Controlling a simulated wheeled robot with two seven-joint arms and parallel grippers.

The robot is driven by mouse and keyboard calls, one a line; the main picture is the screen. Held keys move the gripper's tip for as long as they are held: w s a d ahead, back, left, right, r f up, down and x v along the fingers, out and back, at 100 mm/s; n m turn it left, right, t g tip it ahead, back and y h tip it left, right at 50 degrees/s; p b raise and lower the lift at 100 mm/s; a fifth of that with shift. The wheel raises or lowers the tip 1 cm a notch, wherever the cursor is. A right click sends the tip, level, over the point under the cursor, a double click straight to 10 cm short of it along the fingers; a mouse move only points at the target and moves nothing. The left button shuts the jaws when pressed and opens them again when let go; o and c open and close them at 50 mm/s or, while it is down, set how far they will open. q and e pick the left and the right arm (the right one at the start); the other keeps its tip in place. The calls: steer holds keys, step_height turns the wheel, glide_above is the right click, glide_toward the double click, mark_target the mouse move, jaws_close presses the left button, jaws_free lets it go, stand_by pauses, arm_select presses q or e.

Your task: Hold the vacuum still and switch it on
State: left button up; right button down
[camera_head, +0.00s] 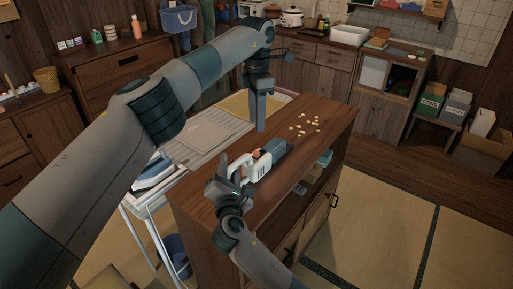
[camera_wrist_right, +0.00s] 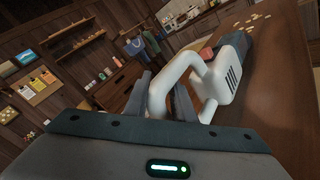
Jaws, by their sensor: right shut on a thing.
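The handheld vacuum (camera_head: 263,164) lies on the wooden cabinet top, with a white body and handle and a dark grey-blue front part pointing away to the upper right. A small reddish part shows on its top; it also shows in the right wrist view (camera_wrist_right: 206,53). My right gripper (camera_head: 237,180) is shut on the vacuum's white handle (camera_wrist_right: 178,72), at its near end. My left gripper (camera_head: 260,128) points straight down above the cabinet top, behind the vacuum and apart from it. Its fingers are seen edge-on, so their gap is unclear.
Several pale crumbs (camera_head: 304,124) are scattered on the cabinet top (camera_head: 325,112) beyond the vacuum. A white slatted board (camera_head: 205,138) adjoins on the left, with an iron (camera_head: 155,172) at its near end. My left arm crosses the head view's left side.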

mark_target(257, 152)
arm_select(q)
steer(key=n, duration=0.6)
steer(key=shift+r+n, duration=0.4)
steer(key=shift+f, duration=6)
jaws_close()
